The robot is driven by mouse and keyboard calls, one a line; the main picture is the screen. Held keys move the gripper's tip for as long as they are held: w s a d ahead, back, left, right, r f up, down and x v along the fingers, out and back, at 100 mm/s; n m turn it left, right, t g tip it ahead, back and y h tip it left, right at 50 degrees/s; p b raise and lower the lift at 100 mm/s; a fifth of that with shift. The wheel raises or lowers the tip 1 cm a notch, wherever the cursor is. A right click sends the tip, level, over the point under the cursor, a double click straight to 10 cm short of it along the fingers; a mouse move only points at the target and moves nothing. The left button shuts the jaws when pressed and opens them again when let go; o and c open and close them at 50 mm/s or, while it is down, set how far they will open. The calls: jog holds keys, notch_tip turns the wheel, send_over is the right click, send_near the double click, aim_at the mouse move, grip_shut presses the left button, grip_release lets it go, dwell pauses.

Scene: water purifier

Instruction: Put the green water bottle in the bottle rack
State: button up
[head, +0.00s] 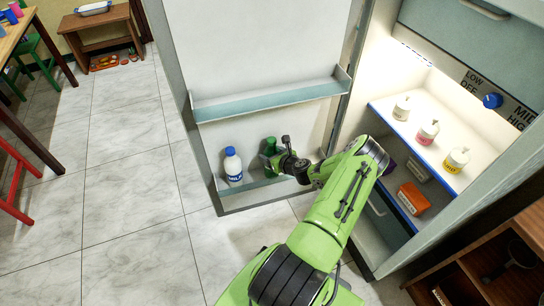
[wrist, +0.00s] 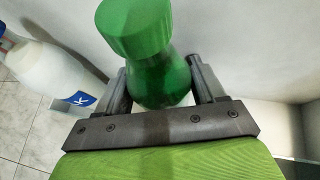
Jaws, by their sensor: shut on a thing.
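The green water bottle (head: 270,146) is at the lower door shelf of the open fridge, beside a milk bottle. In the wrist view the green bottle (wrist: 157,75) stands between the two fingers, its wide green cap toward the camera. My gripper (wrist: 160,85) is shut on its body. In the head view my gripper (head: 278,160) partly hides the bottle. The bottle rack (head: 262,182) is the lower shelf on the inside of the fridge door. I cannot tell whether the bottle's base touches the shelf floor.
The white milk bottle (head: 233,168) with a blue cap stands left of the green one; it also shows in the wrist view (wrist: 48,68). An upper door shelf (head: 270,100) is empty above. Small bottles (head: 427,131) stand on a shelf inside the fridge.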

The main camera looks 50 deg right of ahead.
jog(key=o, duration=1.5)
jog(key=shift+r, duration=0.1)
jog(key=p+v, duration=0.3)
jog(key=v, duration=0.9)
jog(key=w+a+r+n+g+y, duration=0.3)
jog(key=w+a+r+n, duration=0.2)
jog(key=a+r+n, duration=0.6)
jog(key=w+a+r+n+g+y, duration=0.3)
jog(key=w+a+r+n, duration=0.2)
jog(key=a+r+n, duration=0.5)
jog(key=s+a+r+n+g+h, duration=0.1)
jog(key=s+a+r+n, duration=0.25)
jog(key=a+n, duration=0.2)
jog(key=s+a+r+n+h, duration=0.1)
jog(key=s+a+r+n, duration=0.1)
jog(key=a+r+n, duration=0.35)
jog(key=s+a+r+n, duration=0.1)
jog(key=s+n, duration=0.1)
jog(key=s, duration=0.2)
jog(key=s+a+r+n, duration=0.2)
jog(key=s+n, duration=0.1)
jog(key=s, duration=0.1)
jog(key=s+a+r+n+t, duration=0.1)
jog(key=s+a+n, duration=0.1)
jog(key=s, duration=0.1)
jog(key=shift+s+r+n, duration=0.35)
jog(key=shift+s+n, duration=0.05)
